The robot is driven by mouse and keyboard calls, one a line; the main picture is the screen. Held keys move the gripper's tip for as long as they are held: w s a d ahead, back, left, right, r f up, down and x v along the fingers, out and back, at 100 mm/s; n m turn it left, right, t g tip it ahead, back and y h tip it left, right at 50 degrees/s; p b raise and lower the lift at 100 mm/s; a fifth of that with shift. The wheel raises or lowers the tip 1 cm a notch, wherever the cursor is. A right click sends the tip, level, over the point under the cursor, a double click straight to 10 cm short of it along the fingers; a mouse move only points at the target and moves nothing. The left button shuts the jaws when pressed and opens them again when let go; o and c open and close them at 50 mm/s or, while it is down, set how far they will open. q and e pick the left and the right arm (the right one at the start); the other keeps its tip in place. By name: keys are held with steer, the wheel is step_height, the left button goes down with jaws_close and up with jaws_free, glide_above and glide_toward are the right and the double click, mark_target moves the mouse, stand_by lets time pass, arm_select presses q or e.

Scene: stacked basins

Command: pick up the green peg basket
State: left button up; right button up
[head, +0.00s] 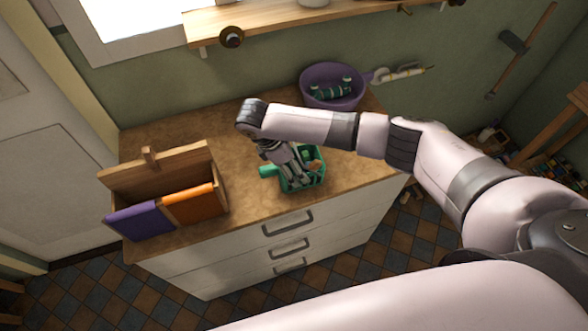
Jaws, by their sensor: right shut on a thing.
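The green peg basket (318,180) stands on the brown top of the drawer cabinet, near its front edge. It is a small green open container with a few light and brown pieces showing inside. My right gripper (295,180) reaches down into it from above and is shut on the basket. The fingers and wrist cover part of the basket, so the exact grip on its wall or handle is hard to see. My left gripper is not in view.
A wooden box (152,178) with purple and orange cloths stands at the left of the cabinet top (235,215). A purple basin (318,76) holding green things stands at the back right. A shelf (280,18) runs above along the wall.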

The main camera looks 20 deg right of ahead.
steer(key=shift+r, duration=0.1)
step_height(320, 180, up, 8)
steer(key=shift+w+r+b, duration=0.1)
steer(key=shift+b, duration=0.85)
step_height(320, 180, up, 12)
steer(key=p, duration=0.2)
glide_above(295, 146)
steer(key=shift+a, duration=0.2)
